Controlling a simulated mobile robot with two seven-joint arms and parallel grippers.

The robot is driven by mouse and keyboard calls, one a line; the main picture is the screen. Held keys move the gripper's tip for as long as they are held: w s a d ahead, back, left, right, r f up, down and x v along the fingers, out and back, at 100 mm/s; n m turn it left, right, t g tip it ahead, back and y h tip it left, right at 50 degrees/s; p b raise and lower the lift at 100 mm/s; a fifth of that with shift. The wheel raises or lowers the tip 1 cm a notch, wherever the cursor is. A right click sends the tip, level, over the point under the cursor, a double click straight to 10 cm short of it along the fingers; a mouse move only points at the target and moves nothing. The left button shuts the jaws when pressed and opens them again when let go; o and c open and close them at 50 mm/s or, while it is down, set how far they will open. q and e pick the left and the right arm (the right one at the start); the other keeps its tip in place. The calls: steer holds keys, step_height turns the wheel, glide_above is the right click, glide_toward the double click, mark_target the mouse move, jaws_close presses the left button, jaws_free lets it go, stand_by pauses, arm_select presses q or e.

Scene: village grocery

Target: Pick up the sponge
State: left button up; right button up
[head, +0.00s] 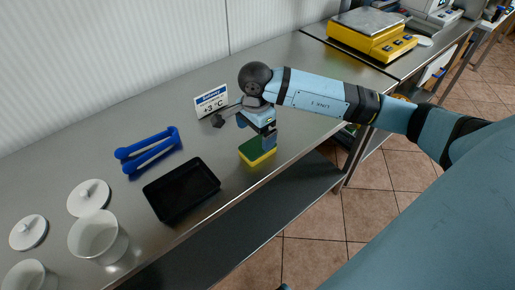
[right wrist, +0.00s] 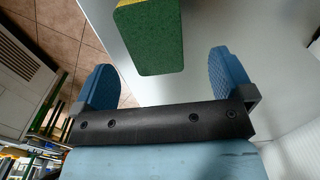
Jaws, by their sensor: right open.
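The sponge (head: 257,152) is a small block with a green top and a yellow lower layer. It lies on the steel counter near its front edge in the head view. In the right wrist view the sponge (right wrist: 150,38) is at the top, between the lines of the two blue fingers and ahead of them. My right gripper (head: 257,135) is just above the sponge in the head view, and it hides part of it. In the right wrist view the gripper (right wrist: 165,75) is open with nothing between its fingers. My left gripper is not in view.
A +3 °C sign (head: 211,101) stands behind my gripper. A yellow scale (head: 370,35) is at the back right. Bare counter surrounds the sponge.

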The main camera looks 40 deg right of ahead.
mark_target(258, 145)
steer(key=f, duration=0.5)
steer(key=shift+s+d, duration=0.1)
steer(key=shift+s, duration=0.25)
steer(key=shift+f, duration=0.3)
steer(key=shift+c, duration=0.2)
steer(key=c, duration=1)
